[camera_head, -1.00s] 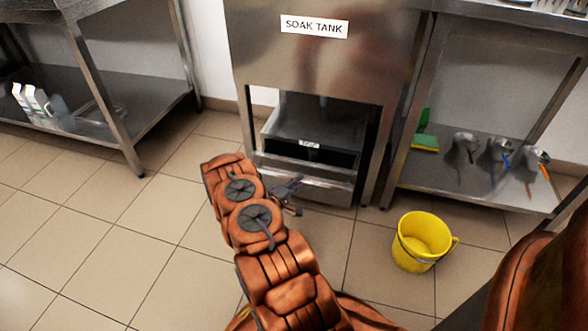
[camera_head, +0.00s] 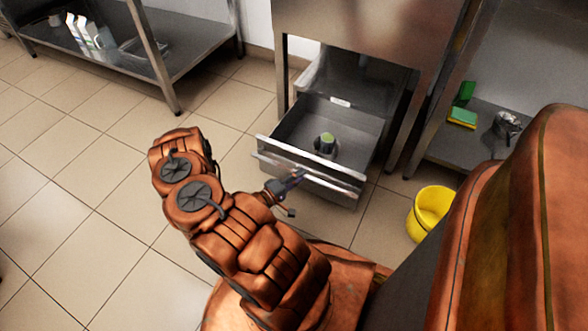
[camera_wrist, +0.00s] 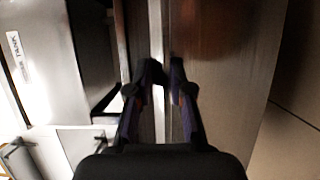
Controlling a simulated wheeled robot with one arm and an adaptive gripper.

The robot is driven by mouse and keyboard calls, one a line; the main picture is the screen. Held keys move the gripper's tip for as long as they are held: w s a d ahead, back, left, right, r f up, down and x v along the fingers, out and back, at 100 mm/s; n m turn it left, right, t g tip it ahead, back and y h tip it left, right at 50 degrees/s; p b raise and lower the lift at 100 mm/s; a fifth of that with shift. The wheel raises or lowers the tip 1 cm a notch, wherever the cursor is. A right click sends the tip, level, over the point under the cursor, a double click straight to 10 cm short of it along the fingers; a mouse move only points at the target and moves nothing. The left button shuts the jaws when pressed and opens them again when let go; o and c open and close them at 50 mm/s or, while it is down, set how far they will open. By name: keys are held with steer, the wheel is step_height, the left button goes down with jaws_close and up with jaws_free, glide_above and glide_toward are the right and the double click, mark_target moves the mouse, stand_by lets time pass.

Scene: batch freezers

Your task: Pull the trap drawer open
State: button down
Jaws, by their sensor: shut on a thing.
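The trap drawer (camera_head: 285,128) is a grey metal drawer under the soak tank (camera_head: 365,35). It stands well out from the tank in the head view, and its inside is visible. A small cylindrical fitting with a greenish top (camera_head: 326,142) stands on its floor. A long metal handle bar (camera_head: 305,172) runs along the drawer front. My gripper (camera_head: 293,183) is at the drawer front, shut on the handle. In the wrist view my gripper (camera_wrist: 160,75) has its dark fingers on either side of the bright vertical bar; the exact contact is hard to see.
A yellow bucket (camera_head: 432,212) stands on the floor right of the drawer. Shelving at right holds a green and yellow sponge (camera_head: 462,117) and a metal jug (camera_head: 507,126). A table with a lower shelf (camera_head: 165,65) stands at left. Tiled floor (camera_head: 90,190) at left is clear.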

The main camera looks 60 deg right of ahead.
steer(key=shift+w+a, duration=0.1)
steer(key=shift+a, duration=0.25)
steer(key=c, duration=1)
jaws_free()
steer(key=shift+c, duration=0.2)
steer(key=shift+a, duration=0.15)
steer(key=v, duration=1.1)
steer(key=shift+w+a, duration=0.2)
steer(key=shift+a, duration=0.15)
steer(key=shift+w, duration=0.1)
